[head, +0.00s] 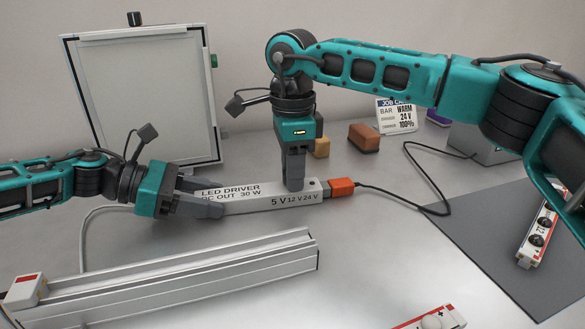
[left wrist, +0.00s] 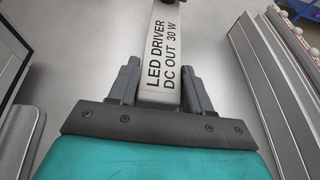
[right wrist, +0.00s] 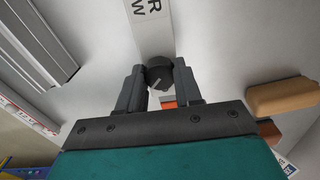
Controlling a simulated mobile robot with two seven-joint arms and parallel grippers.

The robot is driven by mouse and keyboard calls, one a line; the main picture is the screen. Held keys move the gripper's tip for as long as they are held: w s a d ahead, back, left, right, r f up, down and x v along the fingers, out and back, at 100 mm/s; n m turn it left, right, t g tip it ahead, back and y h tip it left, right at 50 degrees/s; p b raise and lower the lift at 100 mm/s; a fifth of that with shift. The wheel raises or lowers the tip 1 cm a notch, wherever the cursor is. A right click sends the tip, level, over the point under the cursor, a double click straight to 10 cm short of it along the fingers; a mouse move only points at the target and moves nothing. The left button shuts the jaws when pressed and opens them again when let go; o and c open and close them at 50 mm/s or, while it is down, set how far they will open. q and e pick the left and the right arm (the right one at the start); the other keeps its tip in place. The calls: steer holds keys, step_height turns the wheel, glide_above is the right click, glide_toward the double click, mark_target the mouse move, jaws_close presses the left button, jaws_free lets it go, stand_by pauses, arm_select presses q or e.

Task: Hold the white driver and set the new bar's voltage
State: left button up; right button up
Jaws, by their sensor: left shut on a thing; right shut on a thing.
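The white driver (head: 262,204) lies on the table, printed "LED DRIVER DC OUT 30 W" and, at its right end, "5 V 12 V 24 V". My left gripper (head: 212,197) is shut on the driver's left end, with a finger on each side; the left wrist view shows the driver (left wrist: 170,60) between the fingers. My right gripper (head: 294,187) points down onto the driver's right part. In the right wrist view it is shut on a round dark knob (right wrist: 159,74) with a pale mark. The knob's setting cannot be read. The fingers hide the knob in the head view.
An orange connector (head: 341,188) with a black cable is at the driver's right end. A job card (head: 396,116) reads "WARM", "24 V", "100%". An aluminium channel (head: 180,281) lies in front. A light bar (head: 538,236) lies on the dark mat (head: 470,232). A white panel (head: 145,95) stands behind.

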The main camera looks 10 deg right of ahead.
steer(key=m, duration=0.4)
steer(key=shift+m, duration=2.3)
steer(key=o, duration=1)
steer(key=shift+o, duration=0.2)
steer(key=shift+r, duration=0.15)
step_height(320, 180, up, 12)
